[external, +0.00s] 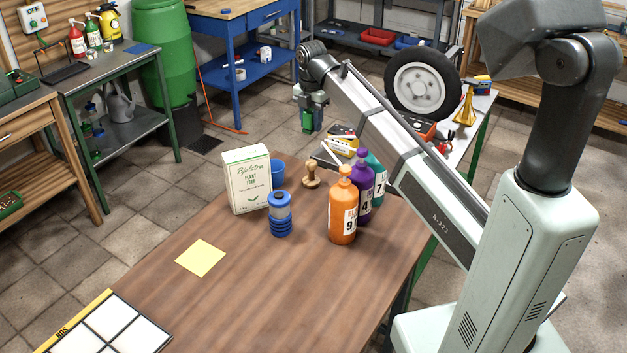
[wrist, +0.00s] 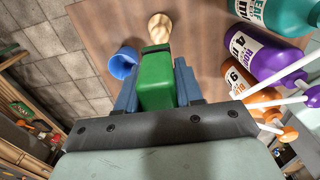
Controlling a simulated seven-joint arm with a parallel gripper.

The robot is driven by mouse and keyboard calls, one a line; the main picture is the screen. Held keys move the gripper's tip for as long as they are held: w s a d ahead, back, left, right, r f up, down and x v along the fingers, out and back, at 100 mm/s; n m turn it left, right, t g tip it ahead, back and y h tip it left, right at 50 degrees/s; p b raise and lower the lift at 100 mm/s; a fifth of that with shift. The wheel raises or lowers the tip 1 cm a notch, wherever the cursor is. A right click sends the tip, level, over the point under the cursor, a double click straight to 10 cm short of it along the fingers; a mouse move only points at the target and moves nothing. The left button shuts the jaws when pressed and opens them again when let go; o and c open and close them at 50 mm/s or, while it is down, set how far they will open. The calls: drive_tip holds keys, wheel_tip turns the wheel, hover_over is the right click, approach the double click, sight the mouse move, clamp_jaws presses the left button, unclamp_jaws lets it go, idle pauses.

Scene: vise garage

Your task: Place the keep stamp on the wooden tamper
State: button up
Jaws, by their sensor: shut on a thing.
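My gripper (external: 313,105) is shut on a green block, which I take to be the keep stamp (external: 308,121). In the wrist view the green stamp (wrist: 157,82) sits between the two blue-grey fingers of my gripper (wrist: 156,95). No label on it can be read. The wooden tamper (external: 311,176) stands upright on the brown table, below the held stamp in the external view. In the wrist view the tamper's pale top (wrist: 159,26) shows just past the stamp's far end, partly hidden by it. The stamp looks raised above the tamper and apart from it.
A blue cup (external: 277,173) and a plant food box (external: 247,180) stand left of the tamper. Orange (external: 343,212), purple (external: 364,187) and teal (external: 380,175) bottles stand to its right, under my arm. A blue ribbed container (external: 280,214) is nearer the camera. The table's front middle is mostly clear.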

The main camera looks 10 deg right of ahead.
sight(311, 161)
drive_tip(key=shift+f, duration=5.55)
drive_tip(key=shift+f, duration=0.1)
drive_tip(key=o, duration=1)
wheel_tip(311, 161, up, 12)
drive_tip(key=shift+r, duration=0.1)
